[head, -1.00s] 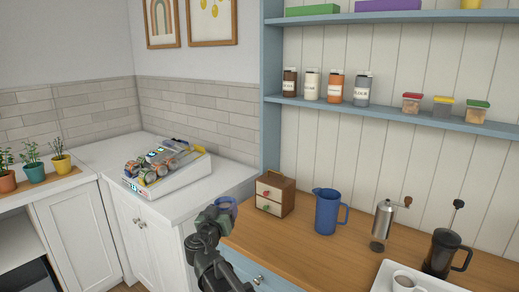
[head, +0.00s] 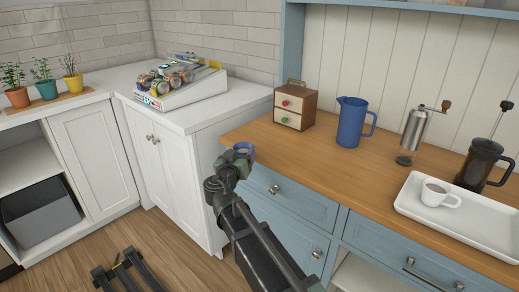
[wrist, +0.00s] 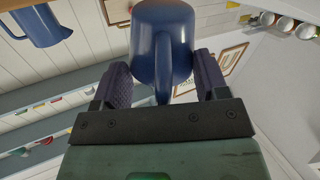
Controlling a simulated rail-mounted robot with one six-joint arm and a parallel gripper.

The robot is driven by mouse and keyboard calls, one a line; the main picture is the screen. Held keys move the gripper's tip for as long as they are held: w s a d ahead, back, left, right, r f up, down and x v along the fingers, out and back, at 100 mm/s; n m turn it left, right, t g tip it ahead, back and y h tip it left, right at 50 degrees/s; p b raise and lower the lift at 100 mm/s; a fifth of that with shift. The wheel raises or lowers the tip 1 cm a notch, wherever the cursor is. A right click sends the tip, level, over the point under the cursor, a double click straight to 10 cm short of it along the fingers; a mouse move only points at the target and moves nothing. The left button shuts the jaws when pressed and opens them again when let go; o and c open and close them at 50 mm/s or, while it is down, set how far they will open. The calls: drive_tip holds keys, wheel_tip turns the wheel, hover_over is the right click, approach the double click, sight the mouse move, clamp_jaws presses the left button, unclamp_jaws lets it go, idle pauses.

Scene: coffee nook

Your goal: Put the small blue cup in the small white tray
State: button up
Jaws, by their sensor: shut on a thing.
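The small blue cup (wrist: 163,45) is between the two dark finger pads of my gripper (wrist: 165,80) in the wrist view. My gripper is shut on it. In the head view the cup (head: 244,149) shows at the end of my arm, in front of the wooden counter's left end, near the small drawer box. My gripper (head: 238,160) is just below it there, partly hidden by my arm. The small white tray (head: 480,228) lies on the right of the wooden counter.
A wooden drawer box (head: 296,106), a blue pitcher (head: 354,122) and a coffee grinder (head: 414,130) stand along the back of the counter (head: 330,155). A French press (head: 483,165) stands behind the tray. The counter's front strip is clear. A can rack (head: 180,82) sits on the white cabinet.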

sight(247, 145)
drive_tip(key=x, duration=1.8)
drive_tip(key=shift+w+r, duration=0.1)
drive_tip(key=shift+r, duration=0.15)
drive_tip(key=shift+f, duration=0.3)
drive_tip(key=o, duration=1)
drive_tip(key=shift+r, duration=0.1)
drive_tip(key=shift+o, duration=0.2)
drive_tip(key=v, duration=1.1)
drive_tip(key=c, duration=0.3)
